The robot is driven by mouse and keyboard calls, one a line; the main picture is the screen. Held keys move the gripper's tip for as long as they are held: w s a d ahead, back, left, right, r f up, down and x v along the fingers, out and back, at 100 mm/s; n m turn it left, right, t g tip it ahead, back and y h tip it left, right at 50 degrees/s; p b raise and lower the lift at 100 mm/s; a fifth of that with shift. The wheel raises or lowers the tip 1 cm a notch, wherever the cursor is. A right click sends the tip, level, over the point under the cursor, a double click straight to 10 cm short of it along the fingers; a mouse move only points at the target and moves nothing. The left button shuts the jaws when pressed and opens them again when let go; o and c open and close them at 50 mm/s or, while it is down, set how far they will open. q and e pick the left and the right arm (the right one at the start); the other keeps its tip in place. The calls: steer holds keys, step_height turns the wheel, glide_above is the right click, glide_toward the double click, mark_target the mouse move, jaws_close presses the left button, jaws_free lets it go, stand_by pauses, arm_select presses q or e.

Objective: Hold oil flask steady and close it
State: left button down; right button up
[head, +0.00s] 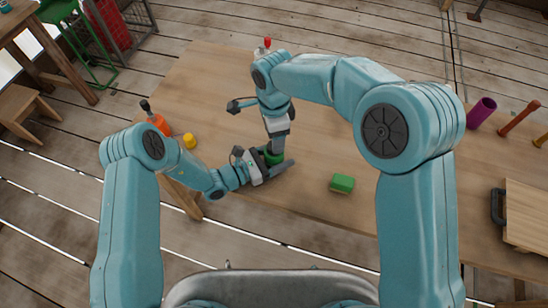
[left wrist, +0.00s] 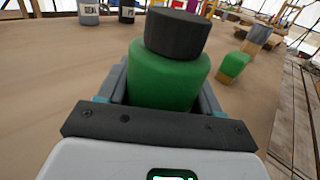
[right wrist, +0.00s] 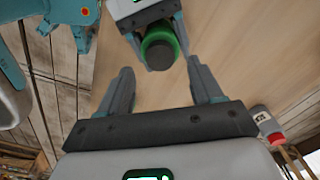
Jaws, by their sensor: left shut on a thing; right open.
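The oil flask is a green cylinder (left wrist: 165,80) with a wide black cap (left wrist: 178,34) on top, upright in the left wrist view. Whether the cap is fully tight cannot be told. My left gripper (head: 272,170) is shut on the flask's green body, one finger on each side. In the head view only a little of the green flask (head: 273,157) shows between the two hands. My right gripper (right wrist: 163,92) is open and empty. In the right wrist view the flask's dark cap (right wrist: 160,54) lies beyond its fingertips, apart from them.
A green block (head: 342,184) lies on the wooden table (head: 330,150) to the right of the flask. A yellow cylinder (head: 190,141) and an orange item (head: 158,123) stand left. A red-capped bottle (right wrist: 265,124) stands farther back. A purple cylinder (head: 482,112) stands far right.

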steer(key=shift+r, duration=0.15)
steer(key=shift+c, duration=0.4)
steer(key=n, duration=0.5)
steer(key=shift+s+n, duration=0.1)
steer(key=shift+n, duration=0.2)
steer(key=n, duration=0.5)
steer(key=shift+d+r, duration=0.15)
steer(key=shift+r, duration=0.1)
steer(key=n, duration=0.5)
steer(key=shift+r, duration=0.4)
steer(key=n, duration=0.3)
steer(key=shift+r, duration=0.35)
steer(key=shift+r+n, duration=0.25)
steer(key=shift+n, duration=0.45)
steer(key=shift+r, duration=0.5)
